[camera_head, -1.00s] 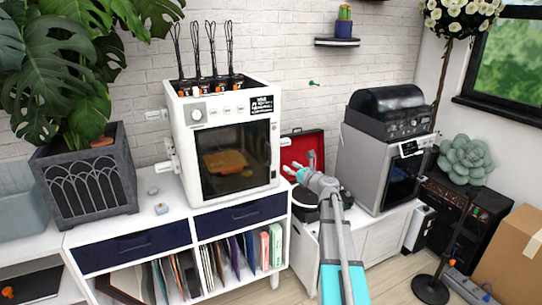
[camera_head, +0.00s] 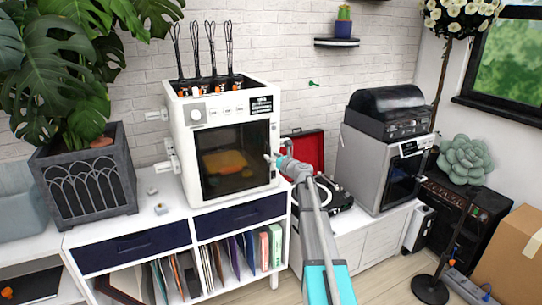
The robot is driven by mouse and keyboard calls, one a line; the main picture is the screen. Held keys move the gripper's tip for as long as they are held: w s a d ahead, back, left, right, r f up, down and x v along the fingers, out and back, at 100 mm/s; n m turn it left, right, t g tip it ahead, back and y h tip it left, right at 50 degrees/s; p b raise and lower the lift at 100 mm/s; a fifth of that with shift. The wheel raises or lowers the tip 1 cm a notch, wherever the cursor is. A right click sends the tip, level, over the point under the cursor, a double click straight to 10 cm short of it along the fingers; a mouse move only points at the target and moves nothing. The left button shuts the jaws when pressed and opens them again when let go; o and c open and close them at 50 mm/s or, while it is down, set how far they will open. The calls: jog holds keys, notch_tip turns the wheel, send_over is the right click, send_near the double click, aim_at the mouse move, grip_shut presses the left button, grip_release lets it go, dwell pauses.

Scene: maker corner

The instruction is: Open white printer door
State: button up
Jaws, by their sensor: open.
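The white printer (camera_head: 186,135) stands on the white shelf unit, with its dark glass front door (camera_head: 225,165) shut. An orange-yellow item shows through the glass. My gripper (camera_head: 270,158) is open at the right edge of the door, near where a handle would sit. The gripper is small here, and I cannot tell whether its fingers touch the door or are around a handle. My arm reaches in from the lower right.
A silver printer (camera_head: 362,160) with a black machine (camera_head: 388,110) on top stands to the right. A record player (camera_head: 338,196) with a red lid (camera_head: 306,150) sits between the printers. A planter (camera_head: 85,185) stands at the left. Small pieces (camera_head: 160,208) lie on the shelf top.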

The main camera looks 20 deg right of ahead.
jog(key=shift+x, duration=0.9)
grip_shut()
